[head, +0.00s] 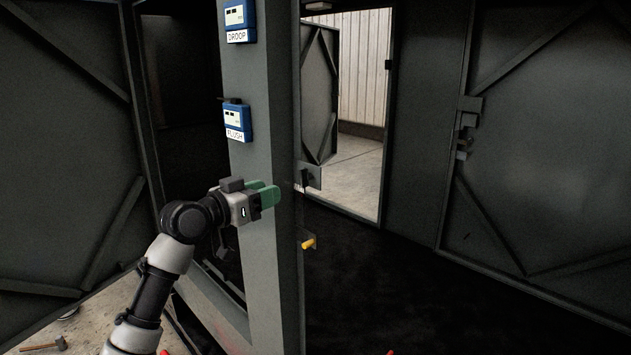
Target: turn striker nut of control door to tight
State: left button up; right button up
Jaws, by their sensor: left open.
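My left gripper (268,197) has green fingers and is open and empty. It is in front of the grey door post (262,290), pointing right toward the post's edge. A dark striker bracket (309,176) sits on the post's right side, a little right of and above the fingertips, apart from them in the picture. Below it, a small bracket carries a yellow lever or knob (308,243). No nut can be made out clearly at this size. No label tells which door is the control door. My right gripper is not in view.
Two blue boxes, marked DROOP (237,20) and FLUSH (236,121), are on the post above the gripper. Open braced doors stand at left (60,150) and right (560,130). A hammer (45,344) lies on the floor at lower left.

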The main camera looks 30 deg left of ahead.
aim_at(301, 179)
pick_arm(q)
jog(key=p+x, duration=0.2)
jog(key=x, duration=0.7)
jog(key=shift+w, duration=0.4)
jog(key=shift+w+d, duration=0.1)
jog(key=shift+w, duration=0.3)
grip_shut()
